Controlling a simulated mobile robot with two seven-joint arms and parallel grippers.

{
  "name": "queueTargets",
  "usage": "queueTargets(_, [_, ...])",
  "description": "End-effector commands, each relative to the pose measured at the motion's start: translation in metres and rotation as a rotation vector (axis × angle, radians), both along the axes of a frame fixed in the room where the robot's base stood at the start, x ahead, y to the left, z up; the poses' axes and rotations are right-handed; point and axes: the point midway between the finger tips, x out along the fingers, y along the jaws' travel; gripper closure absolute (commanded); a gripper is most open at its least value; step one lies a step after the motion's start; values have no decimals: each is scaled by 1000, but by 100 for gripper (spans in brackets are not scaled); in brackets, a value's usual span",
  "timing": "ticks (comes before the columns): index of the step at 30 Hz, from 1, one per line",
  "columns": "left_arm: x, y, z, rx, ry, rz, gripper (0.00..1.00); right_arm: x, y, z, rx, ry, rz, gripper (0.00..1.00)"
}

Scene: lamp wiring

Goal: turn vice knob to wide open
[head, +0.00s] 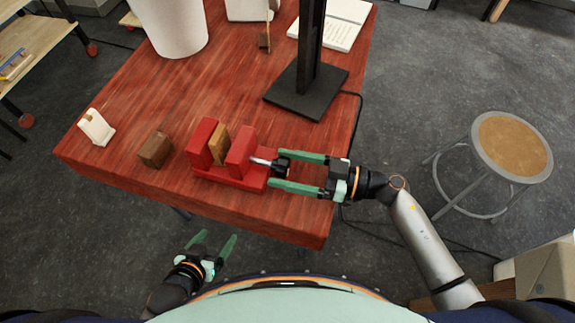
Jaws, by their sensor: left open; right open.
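A red vice (243,152) stands near the front edge of the red wooden table. A brown wooden piece (219,146) stands between its two upright jaws. A metal screw runs out of the vice's right side to a black knob (282,165). My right gripper (272,168) is open, with its green fingers on either side of the knob; I cannot tell whether they touch it. My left gripper (216,240) is open and empty, in front of the table and below the vice in the picture.
A brown block (156,149) and a small white object (96,127) sit left of the vice. A black lamp stand (305,88) is behind it, its cable running off the right edge. A white bin (172,25) and papers (336,22) are farther back. A stool (512,146) stands right.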

Motion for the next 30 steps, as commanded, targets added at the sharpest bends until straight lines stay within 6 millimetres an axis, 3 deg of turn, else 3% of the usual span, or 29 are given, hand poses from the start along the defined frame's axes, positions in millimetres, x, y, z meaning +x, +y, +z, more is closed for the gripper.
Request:
queueTargets(4, [0,0,0,0,0,0,16,0,0,0,0,0,0,20])
queueTargets(25, [0,0,0,1,0,-1,16,-1,0,0,1,1,2,99])
queueTargets(30, [0,0,0,1,0,-1,16,-1,0,0,-2,-4,3,100])
